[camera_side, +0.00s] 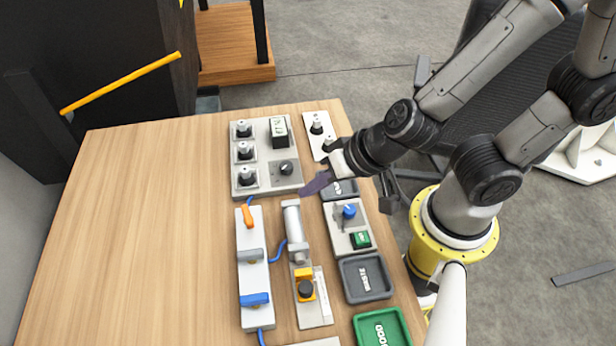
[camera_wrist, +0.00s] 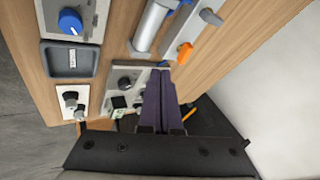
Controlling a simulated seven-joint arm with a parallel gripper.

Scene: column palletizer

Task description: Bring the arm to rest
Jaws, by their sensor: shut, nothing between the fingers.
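My gripper (camera_side: 306,192) reaches in from the right over the wooden table (camera_side: 150,230). Its dark purple fingers point down and left, between the knob panel and the silver cylinder in the side view. The fingers are together and empty. In the wrist view the two purple fingers (camera_wrist: 160,98) lie side by side, covering part of the knob panel (camera_wrist: 120,72). I cannot tell the exact height of the fingertips above the table.
Near the fingers are the knob panel (camera_side: 285,186), silver cylinder (camera_side: 295,225), blue knob (camera_side: 349,211) and a two-knob plate (camera_side: 315,112). A lever plate (camera_side: 252,275) with an orange lever (camera_side: 247,214), a grey tray (camera_side: 347,288) and a green tray (camera_side: 360,325) lie further forward. The table's left half is clear.

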